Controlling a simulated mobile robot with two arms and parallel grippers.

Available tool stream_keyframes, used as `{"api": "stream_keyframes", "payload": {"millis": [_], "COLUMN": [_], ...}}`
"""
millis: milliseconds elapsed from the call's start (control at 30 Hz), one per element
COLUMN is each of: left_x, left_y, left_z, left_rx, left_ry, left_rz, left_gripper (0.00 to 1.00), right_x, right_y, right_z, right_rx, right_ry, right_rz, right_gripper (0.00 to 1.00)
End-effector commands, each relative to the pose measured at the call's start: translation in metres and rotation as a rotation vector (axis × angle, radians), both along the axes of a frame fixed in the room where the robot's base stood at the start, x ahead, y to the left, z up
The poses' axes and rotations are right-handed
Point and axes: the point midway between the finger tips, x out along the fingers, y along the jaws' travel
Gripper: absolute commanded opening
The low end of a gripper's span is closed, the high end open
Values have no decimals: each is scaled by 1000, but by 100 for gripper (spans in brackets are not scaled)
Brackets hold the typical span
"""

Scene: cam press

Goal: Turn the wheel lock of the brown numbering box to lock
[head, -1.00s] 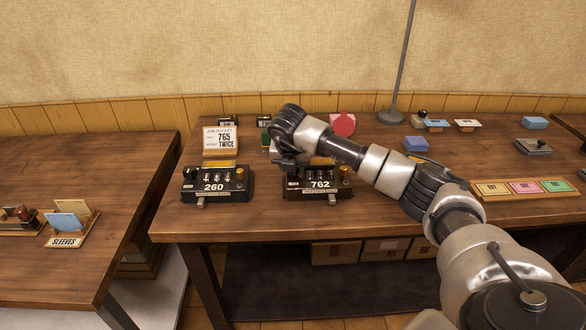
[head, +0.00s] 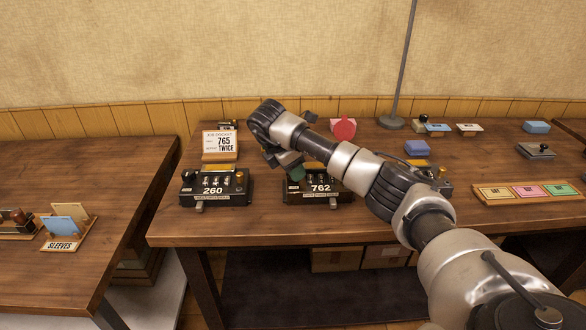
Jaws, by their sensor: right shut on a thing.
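The right box (head: 318,190) shows 762 and the left box (head: 214,187) shows 260. My right gripper (head: 292,170) is at the left end of the 762 box, pointing down. It is shut on a small dark green knob-like part (head: 297,173) there. My gripper and wrist hide much of that part and the box's top left, so I cannot tell how the wheel lock stands. My left gripper is not in view.
A job docket card (head: 220,143) reading 765 TWICE stands behind the left box. The table front (head: 270,226) is clear.

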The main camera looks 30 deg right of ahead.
Motion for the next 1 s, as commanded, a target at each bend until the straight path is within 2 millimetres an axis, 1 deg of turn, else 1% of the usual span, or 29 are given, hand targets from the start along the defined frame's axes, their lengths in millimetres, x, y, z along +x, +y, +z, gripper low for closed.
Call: {"api": "stream_keyframes", "payload": {"millis": [200,400,633,967,1000], "left_x": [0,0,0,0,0], "left_y": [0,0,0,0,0], "left_z": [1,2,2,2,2], "left_rx": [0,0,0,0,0], "left_ry": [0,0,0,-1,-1], "left_rz": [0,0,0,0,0], "left_gripper": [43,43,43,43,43], "right_x": [1,1,1,1,1], "right_y": [0,0,0,0,0], "right_z": [1,1,1,1,1], "right_rx": [0,0,0,0,0], "right_ry": [-2,-1,-1,-2,-1], "right_rz": [-129,-200,-231,-232,-231], "right_gripper": [15,15,15,15,40]}}
